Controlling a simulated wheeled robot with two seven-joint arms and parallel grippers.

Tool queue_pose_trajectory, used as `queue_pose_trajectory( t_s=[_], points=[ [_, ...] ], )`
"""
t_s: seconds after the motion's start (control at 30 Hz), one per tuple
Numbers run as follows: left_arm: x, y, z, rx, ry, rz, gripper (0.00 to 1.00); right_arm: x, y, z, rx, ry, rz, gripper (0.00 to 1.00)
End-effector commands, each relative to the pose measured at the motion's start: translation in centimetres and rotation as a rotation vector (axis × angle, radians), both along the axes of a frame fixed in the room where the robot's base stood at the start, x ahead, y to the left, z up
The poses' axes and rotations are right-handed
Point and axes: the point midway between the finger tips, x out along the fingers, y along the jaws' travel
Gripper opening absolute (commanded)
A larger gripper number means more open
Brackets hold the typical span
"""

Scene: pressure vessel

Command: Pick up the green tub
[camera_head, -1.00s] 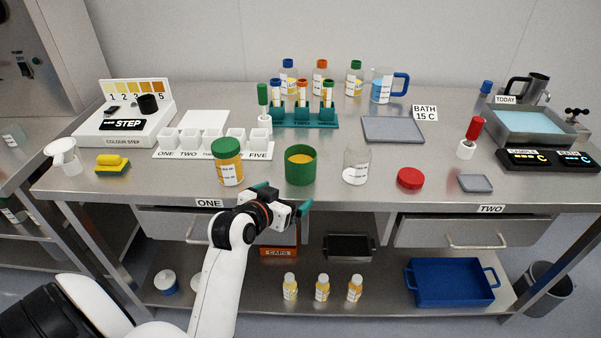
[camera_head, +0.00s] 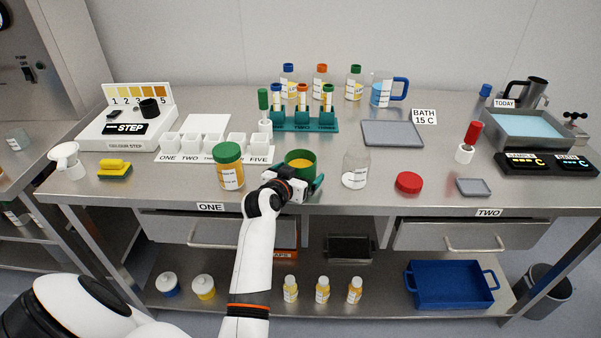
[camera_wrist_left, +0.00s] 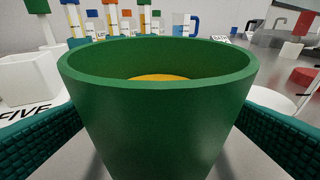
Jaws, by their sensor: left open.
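The green tub (camera_head: 301,160) stands upright on the bench near its front edge, with yellow-orange contents inside. In the left wrist view the tub (camera_wrist_left: 155,115) fills the middle, close to the camera. My left gripper (camera_head: 299,183) is at the tub's near side and hides its lower front in the head view. In the left wrist view its two teal ribbed fingers show at the left and right of the tub, open, with the tub between them. I cannot see clear contact on either side. My right gripper is not in view.
A green-lidded jar (camera_head: 229,168) stands close on the left and a clear bottle (camera_head: 355,170) on the right. Behind are white cups (camera_head: 237,143) and a teal tube rack (camera_head: 304,123). A red lid (camera_head: 408,182) lies farther right.

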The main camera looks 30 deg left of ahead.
Motion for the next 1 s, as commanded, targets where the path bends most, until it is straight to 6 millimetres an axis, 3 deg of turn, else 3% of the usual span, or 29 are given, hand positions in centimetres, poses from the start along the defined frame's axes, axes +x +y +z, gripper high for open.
queue_pose_trajectory(
  t_s=[0.13,0.4,0.87,1.0],
  points=[
    [1.4,0.3,-0.4,-0.001,0.0,0.001,1.0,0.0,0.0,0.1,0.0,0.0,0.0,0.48],
    [1.6,0.4,-0.5,0.002,0.0,0.002,1.0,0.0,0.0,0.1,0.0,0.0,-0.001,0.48],
    [1.6,0.3,-0.5,0.001,0.001,0.001,0.26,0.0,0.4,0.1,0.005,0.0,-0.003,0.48],
    [1.7,0.4,-0.2,0.004,-0.005,0.002,0.26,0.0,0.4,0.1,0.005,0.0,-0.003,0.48]
  ],
)
